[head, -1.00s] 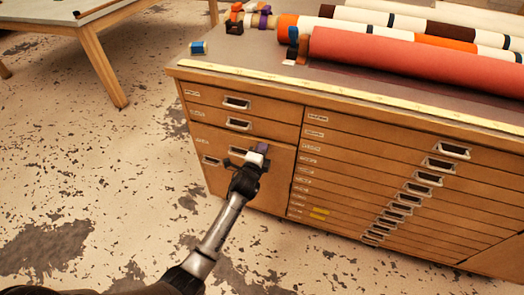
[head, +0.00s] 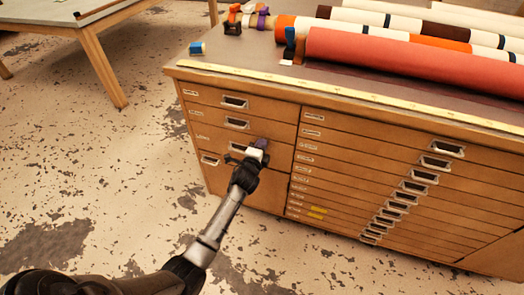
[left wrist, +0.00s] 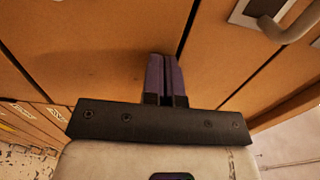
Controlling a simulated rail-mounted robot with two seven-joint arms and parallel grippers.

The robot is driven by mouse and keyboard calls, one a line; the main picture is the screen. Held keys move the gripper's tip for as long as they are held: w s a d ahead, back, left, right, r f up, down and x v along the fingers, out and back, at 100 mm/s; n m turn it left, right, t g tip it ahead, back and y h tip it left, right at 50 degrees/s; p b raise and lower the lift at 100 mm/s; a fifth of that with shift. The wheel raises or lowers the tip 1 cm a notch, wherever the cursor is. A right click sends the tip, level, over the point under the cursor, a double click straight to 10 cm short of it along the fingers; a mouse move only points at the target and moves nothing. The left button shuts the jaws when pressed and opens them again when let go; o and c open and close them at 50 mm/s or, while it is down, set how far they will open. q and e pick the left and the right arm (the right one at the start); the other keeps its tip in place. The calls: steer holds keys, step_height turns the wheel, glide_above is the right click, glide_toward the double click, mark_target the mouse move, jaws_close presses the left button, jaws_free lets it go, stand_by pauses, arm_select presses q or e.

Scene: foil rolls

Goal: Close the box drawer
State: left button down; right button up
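The wooden cabinet (head: 400,165) has a left column of drawers with metal pulls. My left gripper (head: 260,146) is at this larger front, beside a pull. In the left wrist view, its two purple fingers (left wrist: 165,76) are together, with nothing seen between them, and point at the wood close to a dark seam. Whether they touch the wood is unclear. A metal pull (left wrist: 275,14) shows at the upper right there. My right gripper is not in view.
Fabric-like rolls, one large and red (head: 410,62), lie on the cabinet top with a yellow ruler strip (head: 330,93) along the front edge. A blue spool (head: 197,48) stands at the corner. A table (head: 95,40) is at the upper left. The floor in front is clear.

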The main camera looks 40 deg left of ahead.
arm_select(q)
steer(key=p+v, duration=0.4)
steer(key=v, duration=0.9)
steer(key=shift+s+d+p, duration=0.2)
steer(key=shift+s+p, duration=0.2)
steer(key=shift+r, duration=0.1)
